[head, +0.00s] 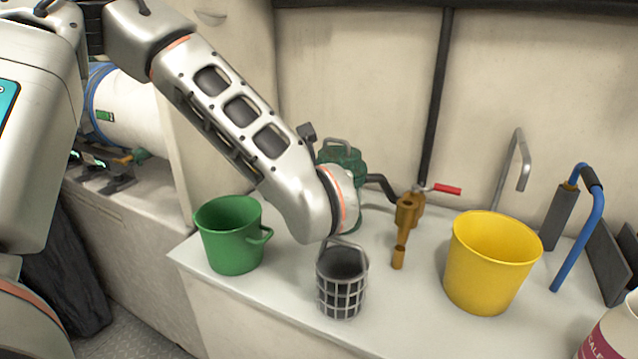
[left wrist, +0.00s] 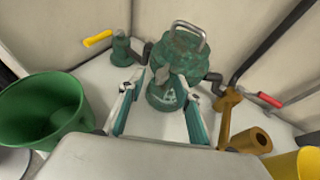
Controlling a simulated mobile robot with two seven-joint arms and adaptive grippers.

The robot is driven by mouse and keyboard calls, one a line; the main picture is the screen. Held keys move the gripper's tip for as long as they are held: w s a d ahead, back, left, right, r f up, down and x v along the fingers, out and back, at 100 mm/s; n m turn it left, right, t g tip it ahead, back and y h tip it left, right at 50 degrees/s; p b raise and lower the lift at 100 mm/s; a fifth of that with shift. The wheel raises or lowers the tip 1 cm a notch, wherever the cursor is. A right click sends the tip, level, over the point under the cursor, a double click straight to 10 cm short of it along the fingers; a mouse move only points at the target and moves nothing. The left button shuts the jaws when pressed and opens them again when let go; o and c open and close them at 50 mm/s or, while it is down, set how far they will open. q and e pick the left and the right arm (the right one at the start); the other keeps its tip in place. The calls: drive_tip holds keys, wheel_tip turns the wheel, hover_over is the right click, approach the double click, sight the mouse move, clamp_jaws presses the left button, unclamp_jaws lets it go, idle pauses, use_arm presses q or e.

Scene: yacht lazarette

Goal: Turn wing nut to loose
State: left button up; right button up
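A green strainer housing (head: 345,158) with a metal loop on top stands at the back of the white counter, partly hidden by my left arm in the head view. In the left wrist view the housing (left wrist: 180,48) is just ahead of my left gripper (left wrist: 160,88). Its two fingers are apart, with nothing clearly gripped. A small grey-brown piece (left wrist: 162,75), perhaps the wing nut, shows on the housing's near side between the fingertips. I cannot tell whether the fingers touch it. The head view hides the left fingers behind my wrist. My right gripper is not in view.
A green bucket (head: 230,247), a wire basket (head: 342,295) and a yellow bucket (head: 480,275) stand along the counter. A brass valve (head: 408,210) with a red handle (head: 447,189) is right of the housing.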

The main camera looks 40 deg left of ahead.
use_arm(q)
drive_tip(key=v, duration=1.1)
drive_tip(key=shift+s, duration=0.2)
drive_tip(key=shift+c, duration=0.4)
